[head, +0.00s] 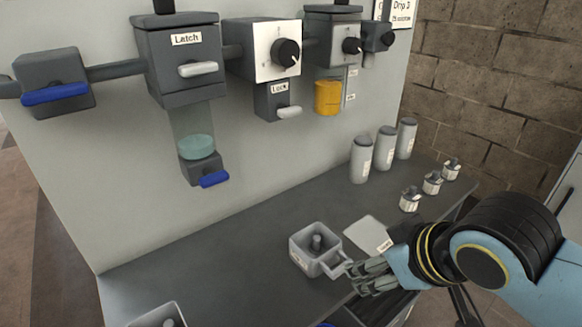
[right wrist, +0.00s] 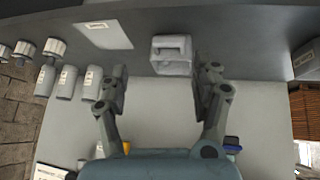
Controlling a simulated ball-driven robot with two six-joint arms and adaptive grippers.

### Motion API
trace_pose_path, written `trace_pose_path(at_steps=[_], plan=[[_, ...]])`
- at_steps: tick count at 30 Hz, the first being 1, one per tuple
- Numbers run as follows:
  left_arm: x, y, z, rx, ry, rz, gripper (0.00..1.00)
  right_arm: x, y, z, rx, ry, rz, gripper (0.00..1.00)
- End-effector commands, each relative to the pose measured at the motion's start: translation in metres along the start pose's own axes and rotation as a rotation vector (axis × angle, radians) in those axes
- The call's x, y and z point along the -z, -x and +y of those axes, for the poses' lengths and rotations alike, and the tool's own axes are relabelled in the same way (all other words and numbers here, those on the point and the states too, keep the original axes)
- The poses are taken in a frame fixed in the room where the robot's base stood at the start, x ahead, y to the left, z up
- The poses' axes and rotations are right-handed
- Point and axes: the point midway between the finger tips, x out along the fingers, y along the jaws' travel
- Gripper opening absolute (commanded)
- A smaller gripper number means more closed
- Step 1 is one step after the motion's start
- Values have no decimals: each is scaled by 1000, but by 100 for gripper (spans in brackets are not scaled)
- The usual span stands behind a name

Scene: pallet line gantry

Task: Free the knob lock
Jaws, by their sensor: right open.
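The lock (head: 278,101) is a small dark box labelled "Lock" with a pale lever (head: 289,112), under a white-faced box with a black knob (head: 287,52) on the wall. The lever sticks out to the right, slightly tilted. My right gripper (head: 372,277) is low over the counter, well below and to the right of the lock. In the right wrist view its fingers (right wrist: 165,80) are spread, with nothing held between them. A grey square cup (head: 315,250) with a handle is close to the fingertips; it also shows in the wrist view (right wrist: 171,56). My left gripper is not in view.
The latch box (head: 183,65) and a box with a blue lever (head: 53,83) are left of the lock; an amber container (head: 328,97) hangs right. Pale bottles (head: 361,160) and small jars (head: 410,198) stand on the counter (head: 220,260). A flat pale plate (head: 367,233) lies behind my gripper.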

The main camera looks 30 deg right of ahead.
Motion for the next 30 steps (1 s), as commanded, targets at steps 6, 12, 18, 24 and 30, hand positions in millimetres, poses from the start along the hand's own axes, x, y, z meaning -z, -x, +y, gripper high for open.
trace_pose_path(at_steps=[6,12,18,24,30], plan=[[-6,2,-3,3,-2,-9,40,78,5,12,4,-33,336,65],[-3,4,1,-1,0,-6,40,147,26,14,65,-47,672,65],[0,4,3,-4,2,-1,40,189,56,11,156,-42,924,65],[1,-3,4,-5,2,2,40,204,56,8,178,-46,980,65],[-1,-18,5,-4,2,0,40,232,37,4,177,-48,978,65]])
